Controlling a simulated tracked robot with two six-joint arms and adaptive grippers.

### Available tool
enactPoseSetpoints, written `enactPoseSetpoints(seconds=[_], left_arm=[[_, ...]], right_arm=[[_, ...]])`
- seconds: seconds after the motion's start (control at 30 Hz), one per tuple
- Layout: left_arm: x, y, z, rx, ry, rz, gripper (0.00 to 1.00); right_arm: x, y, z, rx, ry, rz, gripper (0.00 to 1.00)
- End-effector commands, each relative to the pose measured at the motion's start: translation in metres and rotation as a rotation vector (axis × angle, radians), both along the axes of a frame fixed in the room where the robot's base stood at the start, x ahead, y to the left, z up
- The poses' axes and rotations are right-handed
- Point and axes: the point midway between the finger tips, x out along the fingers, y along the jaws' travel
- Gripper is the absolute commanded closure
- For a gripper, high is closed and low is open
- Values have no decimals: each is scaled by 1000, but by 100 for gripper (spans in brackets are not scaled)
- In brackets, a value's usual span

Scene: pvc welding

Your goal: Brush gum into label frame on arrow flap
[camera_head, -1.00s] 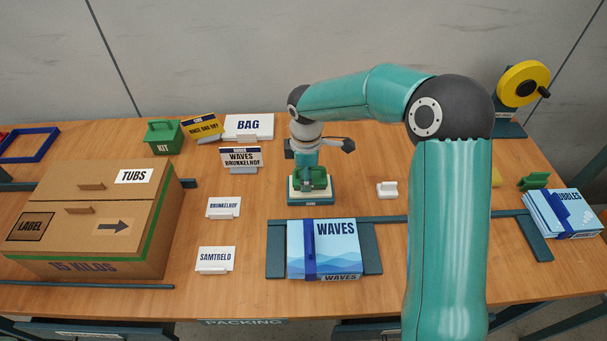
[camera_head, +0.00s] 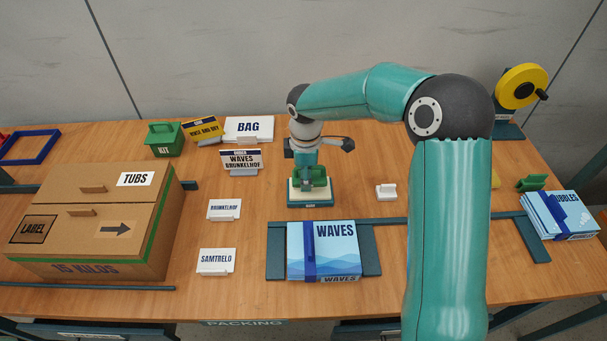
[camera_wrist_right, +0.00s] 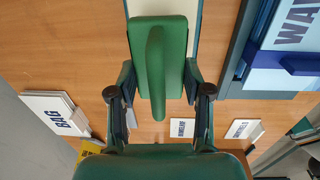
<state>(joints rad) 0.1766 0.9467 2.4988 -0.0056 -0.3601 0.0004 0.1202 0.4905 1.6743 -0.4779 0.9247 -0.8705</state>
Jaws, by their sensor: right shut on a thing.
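My right gripper (camera_head: 311,165) points down at a small pad stand (camera_head: 310,204) with a pale top. In the right wrist view the green block (camera_wrist_right: 174,85) sits between the fingers, over the pale strip of the stand. I cannot tell whether it touches the stand. The cardboard box (camera_head: 165,235) at the left has a near flap with a black arrow (camera_head: 116,230) and a dark-outlined label frame (camera_head: 33,229) reading LABEL. My left gripper is out of view.
Cards reading BRUNKELHOF (camera_head: 224,208) and SAMTRELO (camera_head: 216,261) stand between box and stand. A WAVES pack (camera_head: 335,255) lies in a dark holder in front. A green KIT box (camera_head: 165,138) and BAG card (camera_head: 249,128) stand behind. A small white holder (camera_head: 386,192) is right of the stand.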

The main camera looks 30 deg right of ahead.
Motion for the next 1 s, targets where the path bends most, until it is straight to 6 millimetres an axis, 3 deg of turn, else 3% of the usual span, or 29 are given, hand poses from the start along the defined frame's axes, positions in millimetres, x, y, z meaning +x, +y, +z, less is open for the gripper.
enactPoseSetpoints(seconds=[0.6,1.0], left_arm=[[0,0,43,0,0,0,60],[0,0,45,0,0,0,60]], right_arm=[[1,0,54,0,-2,0,83],[1,0,58,0,-2,0,83]])
